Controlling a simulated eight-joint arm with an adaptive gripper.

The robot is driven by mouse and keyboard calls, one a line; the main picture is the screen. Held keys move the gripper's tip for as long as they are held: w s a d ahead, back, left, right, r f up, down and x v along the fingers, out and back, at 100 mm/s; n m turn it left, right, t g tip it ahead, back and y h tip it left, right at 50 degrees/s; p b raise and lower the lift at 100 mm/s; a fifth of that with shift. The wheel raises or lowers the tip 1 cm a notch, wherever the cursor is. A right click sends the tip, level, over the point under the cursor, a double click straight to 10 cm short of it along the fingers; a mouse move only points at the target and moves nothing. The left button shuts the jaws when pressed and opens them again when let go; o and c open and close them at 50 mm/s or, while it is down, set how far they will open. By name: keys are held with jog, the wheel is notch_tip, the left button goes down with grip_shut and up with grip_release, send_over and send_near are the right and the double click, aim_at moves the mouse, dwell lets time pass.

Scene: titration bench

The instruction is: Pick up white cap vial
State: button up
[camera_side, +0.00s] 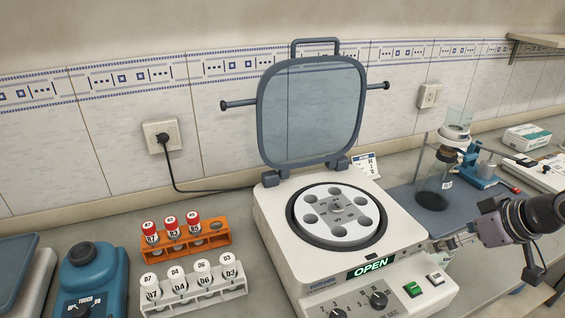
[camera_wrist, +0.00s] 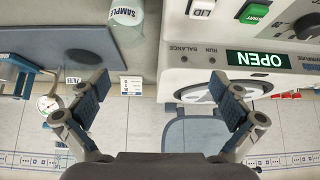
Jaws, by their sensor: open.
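Several white cap vials stand upright in a white rack (camera_side: 210,297) at the front left of the side view. The leftmost white cap vial (camera_side: 152,291) is labelled B7 and the rightmost (camera_side: 230,271) D3. My gripper (camera_side: 446,241) is at the right of the side view, beside the centrifuge's front right corner and far from the vials. In the wrist view my gripper (camera_wrist: 161,88) has its two fingers wide apart with nothing between them.
The open-lidded centrifuge (camera_side: 268,226) stands between my gripper and the racks; its rotor (camera_side: 337,208) shows empty holes. An orange rack (camera_side: 213,240) with three red cap vials stands behind the white rack. A blue mixer (camera_side: 92,280) is left. A SAMPLE bottle (camera_wrist: 127,14) shows in the wrist view.

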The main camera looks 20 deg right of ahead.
jog(key=shift+s+d, duration=0.3)
jog(key=shift+d, duration=0.2)
jog(key=c, duration=0.4)
jog(key=shift+d, duration=0.1)
jog(key=c, duration=0.6)
